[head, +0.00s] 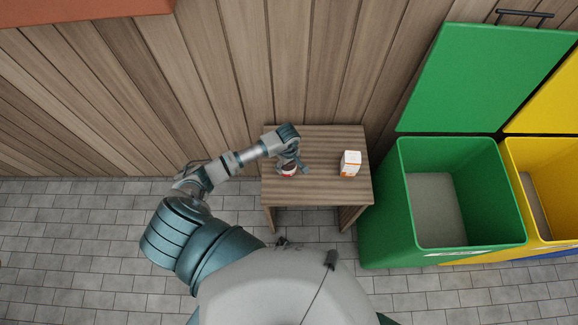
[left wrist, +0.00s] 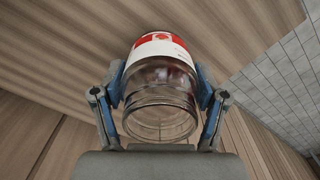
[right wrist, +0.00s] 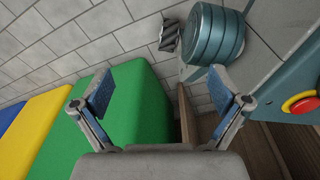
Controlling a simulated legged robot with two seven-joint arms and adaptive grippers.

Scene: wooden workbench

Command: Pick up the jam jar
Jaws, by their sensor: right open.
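The jam jar is a clear glass jar with a red and white label. In the left wrist view the jam jar (left wrist: 160,95) sits between the two blue finger pads of my left gripper (left wrist: 160,88), which press against its sides. In the head view the jar (head: 287,173) is on or just above the left part of the small wooden table (head: 320,193), partly hidden by my left gripper (head: 293,163). I cannot tell whether it touches the tabletop. My right gripper (right wrist: 160,88) is open and empty, seen only in the right wrist view.
A white and orange box (head: 350,164) stands on the right part of the table. An open green bin (head: 385,225) is close to the table's right side, with a yellow bin (head: 540,245) beyond it. A wooden wall (head: 300,60) rises behind the table.

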